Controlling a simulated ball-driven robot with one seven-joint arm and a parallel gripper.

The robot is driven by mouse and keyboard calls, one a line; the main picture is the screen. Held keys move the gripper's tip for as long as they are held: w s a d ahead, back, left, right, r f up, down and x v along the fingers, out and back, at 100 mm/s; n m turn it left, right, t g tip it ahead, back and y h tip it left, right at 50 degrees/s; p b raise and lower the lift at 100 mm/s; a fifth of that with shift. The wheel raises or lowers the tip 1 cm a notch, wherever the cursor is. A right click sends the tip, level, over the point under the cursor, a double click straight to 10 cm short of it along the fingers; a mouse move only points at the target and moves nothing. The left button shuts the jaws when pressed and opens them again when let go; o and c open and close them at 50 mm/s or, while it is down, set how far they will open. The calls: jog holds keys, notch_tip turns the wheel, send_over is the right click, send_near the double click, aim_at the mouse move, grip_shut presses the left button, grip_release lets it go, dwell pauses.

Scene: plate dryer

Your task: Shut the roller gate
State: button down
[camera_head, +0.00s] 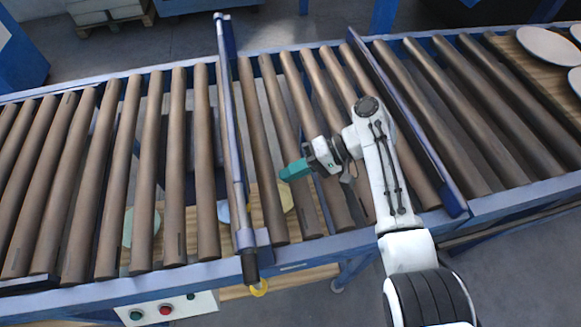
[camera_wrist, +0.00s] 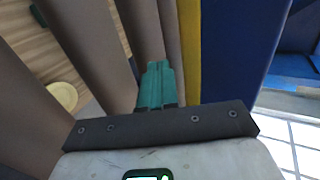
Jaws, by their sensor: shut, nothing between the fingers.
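The roller conveyor (camera_head: 130,170) runs across the head view, with brown rollers in a blue frame. A long blue-grey bar (camera_head: 232,130) crosses it left of centre, with a dark handle-like end and yellow tip (camera_head: 258,288) at the near side. A second blue bar (camera_head: 405,120) crosses on the right. I cannot tell which part is the gate, or how far open it is. My gripper (camera_head: 284,174), with teal fingers, is shut and empty above the rollers between the bars. In the wrist view the shut fingers (camera_wrist: 158,86) point along rollers, left of a yellow strip (camera_wrist: 189,50) and blue panel (camera_wrist: 235,50).
Pale plates (camera_head: 550,47) lie on wood at the far right. Pale round pieces show under the rollers, one greenish (camera_head: 128,228). A control box with green and red buttons (camera_head: 165,310) hangs on the near side. A pallet (camera_head: 112,15) stands behind.

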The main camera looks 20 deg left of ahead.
jog(key=w+d+b, duration=0.1)
jog(key=d, duration=0.1)
jog(key=w+d+b, duration=0.1)
jog(key=w+d, duration=0.1)
jog(key=d, duration=0.1)
jog(key=w+d+b, duration=0.1)
jog(key=w+d, duration=0.1)
jog(key=shift+w+d+f, duration=0.1)
jog(key=shift+w+d, duration=0.15)
jog(key=shift+d, duration=0.15)
jog(key=shift+w+d, duration=0.3)
jog(key=shift+d, duration=0.25)
